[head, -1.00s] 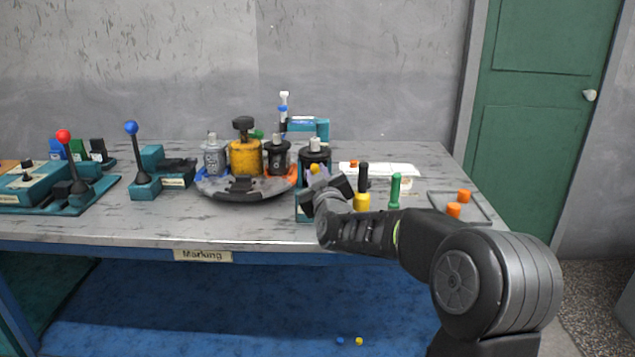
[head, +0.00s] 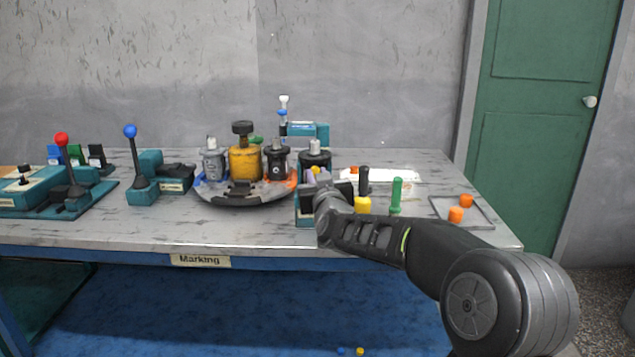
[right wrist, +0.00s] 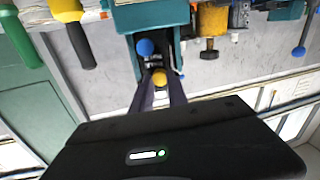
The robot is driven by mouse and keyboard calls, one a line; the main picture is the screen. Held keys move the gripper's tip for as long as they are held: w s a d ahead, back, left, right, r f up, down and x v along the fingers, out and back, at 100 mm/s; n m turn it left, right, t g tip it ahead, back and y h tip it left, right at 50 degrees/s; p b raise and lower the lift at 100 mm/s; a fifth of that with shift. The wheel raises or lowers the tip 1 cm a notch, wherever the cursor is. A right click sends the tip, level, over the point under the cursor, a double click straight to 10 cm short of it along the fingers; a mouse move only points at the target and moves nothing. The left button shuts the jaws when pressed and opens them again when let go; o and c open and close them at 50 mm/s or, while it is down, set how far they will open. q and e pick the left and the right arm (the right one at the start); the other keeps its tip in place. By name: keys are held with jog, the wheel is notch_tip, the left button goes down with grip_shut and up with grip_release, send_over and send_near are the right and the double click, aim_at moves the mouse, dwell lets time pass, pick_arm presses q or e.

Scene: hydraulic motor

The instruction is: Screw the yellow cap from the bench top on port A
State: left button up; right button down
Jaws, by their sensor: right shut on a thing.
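My right gripper (head: 312,180) is at the teal stand (head: 304,212) that carries a black motor (head: 315,160) near the front of the bench. In the right wrist view its two fingers (right wrist: 160,88) are closed on the yellow cap (right wrist: 160,78), which sits between the fingertips close against the motor. A blue cap (right wrist: 145,47) is beside it on the motor. In the head view a bit of yellow (head: 316,170) shows just above the gripper, on the motor's front. The port markings cannot be read, and whether the cap is seated cannot be told. My left gripper is out of view.
A round turntable (head: 245,197) with several motors stands left of the stand. Yellow-black (head: 363,190) and green (head: 396,195) handled tools stand at right, near a tray (head: 482,220) with orange parts. Lever units (head: 145,190) are at left. The front left of the bench is clear.

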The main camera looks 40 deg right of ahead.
jog(key=m+b, duration=0.1)
jog(key=m, duration=0.1)
jog(key=shift+m+b, duration=0.3)
jog(key=shift+m, duration=0.1)
jog(key=c, duration=1.5)
grip_release()
